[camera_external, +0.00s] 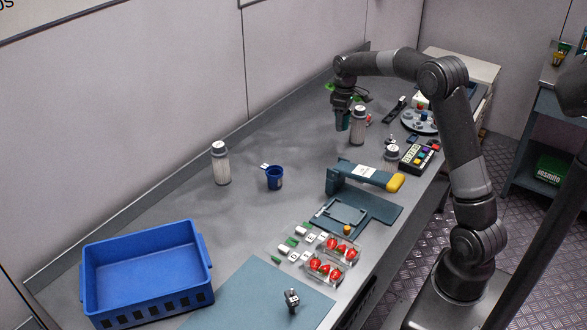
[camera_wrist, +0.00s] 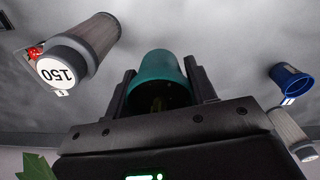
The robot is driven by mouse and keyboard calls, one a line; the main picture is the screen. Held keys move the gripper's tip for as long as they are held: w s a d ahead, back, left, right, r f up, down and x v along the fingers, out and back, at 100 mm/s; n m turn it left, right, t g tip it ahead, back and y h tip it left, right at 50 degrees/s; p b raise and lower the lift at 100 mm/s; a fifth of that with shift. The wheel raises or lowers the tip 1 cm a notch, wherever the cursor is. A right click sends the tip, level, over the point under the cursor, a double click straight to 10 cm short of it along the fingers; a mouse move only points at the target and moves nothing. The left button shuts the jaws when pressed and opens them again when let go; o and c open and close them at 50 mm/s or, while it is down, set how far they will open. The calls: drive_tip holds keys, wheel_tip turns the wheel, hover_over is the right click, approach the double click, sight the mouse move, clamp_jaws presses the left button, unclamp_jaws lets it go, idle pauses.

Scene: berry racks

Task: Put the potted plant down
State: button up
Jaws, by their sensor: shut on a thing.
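The potted plant has a teal pot (camera_external: 341,122) with green leaves (camera_external: 359,91) showing around my wrist. My gripper (camera_external: 342,108) is shut on the pot, over the far part of the grey table. In the wrist view the pot (camera_wrist: 160,68) sits between the two dark fingers of my gripper (camera_wrist: 162,88), and a leaf (camera_wrist: 35,167) shows at the lower left. Most of the plant is hidden by the gripper. I cannot tell whether the pot's bottom touches the table (camera_external: 290,125).
A grey-lidded jar (camera_external: 358,128) stands close beside the pot; it also shows in the wrist view (camera_wrist: 95,40). Another jar (camera_external: 221,165) and a blue cup (camera_external: 275,180) stand farther left. A round grey rack (camera_external: 408,124) is at right.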

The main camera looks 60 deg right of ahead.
drive_tip(key=w+a+n, duration=0.2)
drive_tip(key=w+a, duration=0.1)
drive_tip(key=a, duration=0.7)
drive_tip(key=w+a+n, duration=0.3)
drive_tip(key=a, duration=0.7)
drive_tip(key=n, duration=0.4)
hover_over(231, 225)
drive_tip(key=f, duration=0.6)
drive_tip(key=shift+s+d+f, duration=0.15)
drive_tip(key=shift+d+f, duration=0.05)
drive_tip(key=shift+a+f, duration=0.3)
drive_tip(key=shift+f, duration=1.85)
drive_tip(key=o, duration=0.5)
drive_tip(key=shift+f, duration=0.15)
drive_tip(key=o, duration=0.5)
